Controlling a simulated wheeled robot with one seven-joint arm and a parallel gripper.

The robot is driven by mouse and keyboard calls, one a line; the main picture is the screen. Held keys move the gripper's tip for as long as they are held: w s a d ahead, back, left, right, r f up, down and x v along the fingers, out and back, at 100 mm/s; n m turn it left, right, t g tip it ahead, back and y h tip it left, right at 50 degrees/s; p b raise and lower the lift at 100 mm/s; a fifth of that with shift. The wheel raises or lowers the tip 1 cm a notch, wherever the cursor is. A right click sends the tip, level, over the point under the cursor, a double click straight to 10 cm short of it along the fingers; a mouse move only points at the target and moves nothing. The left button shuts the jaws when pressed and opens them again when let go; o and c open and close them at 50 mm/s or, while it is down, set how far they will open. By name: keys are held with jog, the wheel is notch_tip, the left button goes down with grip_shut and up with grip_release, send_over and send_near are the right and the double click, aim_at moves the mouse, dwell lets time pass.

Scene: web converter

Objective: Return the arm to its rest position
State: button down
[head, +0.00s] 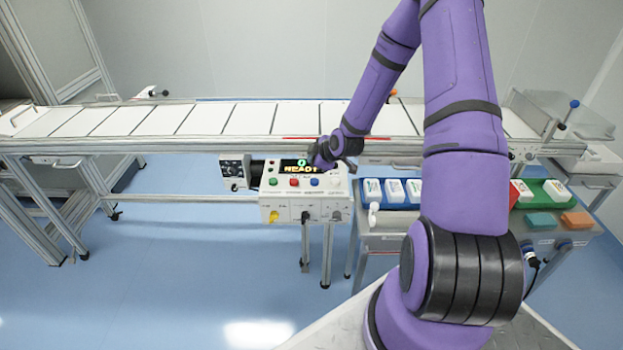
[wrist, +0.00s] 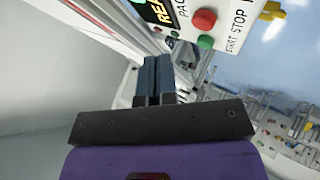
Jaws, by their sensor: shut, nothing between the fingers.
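My purple arm (head: 462,150) reaches up and over from the lower right, and its wrist end comes down at the control box. My gripper shows in the wrist view (wrist: 153,68) with its two dark fingers together and nothing between them. The control box (head: 280,205) has a lit display (head: 300,168) that reads READY and a row of coloured buttons. In the wrist view a red button (wrist: 204,20) and a green button (wrist: 205,42) lie up and right of the fingertips. The fingers appear apart from the buttons. In the head view the fingertips are hard to make out.
A long conveyor (head: 200,119) with white panels runs behind the control box. A side table (head: 385,243) at right carries a blue bin (head: 399,206), a green bin (head: 537,186) and coloured blocks. Blue floor (head: 170,270) is clear at the front left.

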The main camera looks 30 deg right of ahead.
jog(key=s+a+r+m+g+h, duration=0.1)
jog(key=s+a+r+m, duration=0.2)
jog(key=r, duration=0.6)
jog(key=s+a+r+g+h, duration=0.15)
jog(key=s+r, duration=0.25)
jog(key=r, duration=0.5)
jog(key=s+a+r+m+g, duration=0.1)
jog(key=s+a+r+m, duration=0.2)
jog(key=r, duration=0.6)
jog(key=s+a+r+m, duration=0.1)
jog(key=s+r, duration=0.3)
jog(key=s, duration=0.4)
jog(key=s+a+r+m+y, duration=0.1)
jog(key=s+a+r+m, duration=0.1)
jog(key=s, duration=0.6)
jog(key=s+a+r+m, duration=0.1)
jog(key=s+a+r, duration=0.3)
jog(key=s, duration=0.4)
jog(key=shift+a+r+m, duration=0.15)
jog(key=shift+r+m, duration=0.15)
jog(key=shift+r, duration=0.5)
jog(key=shift+g, duration=0.25)
